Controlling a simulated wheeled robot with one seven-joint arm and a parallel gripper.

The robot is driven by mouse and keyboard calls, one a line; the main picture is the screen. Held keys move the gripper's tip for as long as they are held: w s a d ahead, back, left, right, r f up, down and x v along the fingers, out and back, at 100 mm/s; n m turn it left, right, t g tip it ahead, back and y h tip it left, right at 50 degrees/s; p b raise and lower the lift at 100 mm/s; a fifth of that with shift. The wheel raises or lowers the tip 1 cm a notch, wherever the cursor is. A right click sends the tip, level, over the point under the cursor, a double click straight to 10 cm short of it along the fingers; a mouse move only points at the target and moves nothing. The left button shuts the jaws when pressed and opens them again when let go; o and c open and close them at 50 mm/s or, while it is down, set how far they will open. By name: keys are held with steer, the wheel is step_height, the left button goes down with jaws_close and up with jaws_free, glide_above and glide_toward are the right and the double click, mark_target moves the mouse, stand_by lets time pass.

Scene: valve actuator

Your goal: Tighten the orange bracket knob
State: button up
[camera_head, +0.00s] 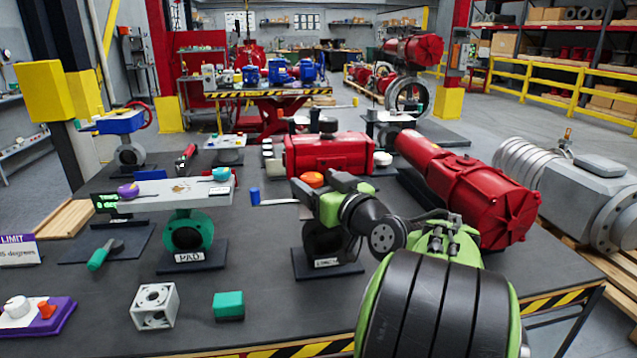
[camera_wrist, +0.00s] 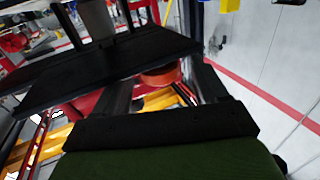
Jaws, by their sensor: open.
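An orange knob (camera_head: 312,179) shows at the end of my gripper (camera_head: 318,187) in the head view, above a dark valve stand with a labelled base (camera_head: 330,263). In the wrist view the orange-red knob (camera_wrist: 160,76) sits between my gripper's two dark fingers (camera_wrist: 163,92). The fingers are apart, with a visible gap around the knob. A dark slab hides part of the knob's surroundings there, and I cannot tell whether either finger touches it. My forearm and wrist hide part of the valve stand in the head view.
A red actuator (camera_head: 330,155) lies just behind the knob, and a longer red cylinder (camera_head: 470,190) lies to the right. A teal PAD valve (camera_head: 188,232) under a grey bar (camera_head: 150,195) stands to the left. A white cube (camera_head: 154,306) and a teal block (camera_head: 228,306) lie in front.

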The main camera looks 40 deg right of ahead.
steer(key=shift+c, duration=0.4)
steer(key=c, duration=1)
